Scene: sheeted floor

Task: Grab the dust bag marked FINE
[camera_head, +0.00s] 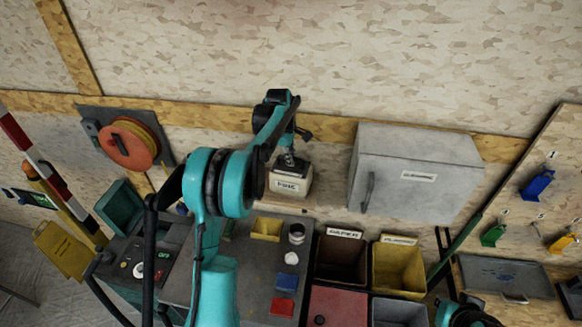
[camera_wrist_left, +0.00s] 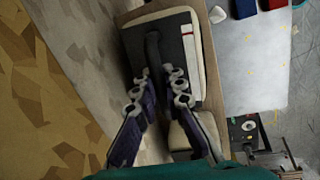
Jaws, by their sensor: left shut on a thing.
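The dust bag marked FINE (camera_head: 290,184) is a cream block with a dark top, upright by the back wall above the grey bench. In the left wrist view, the bag's dark top (camera_wrist_left: 177,48) has a dark handle and a small red-and-white mark. My left gripper (camera_head: 288,157) reaches it from above. In the wrist view, its two fingers (camera_wrist_left: 160,92) are shut on the handle at the top of the bag. Whether the bag's base touches the wooden ledge (camera_head: 284,205) is hard to tell.
A grey cabinet (camera_head: 414,175) hangs close to the right of the bag. An orange reel (camera_head: 130,146) is on the left wall. Another cream object (camera_wrist_left: 181,138) sits near my fingers.

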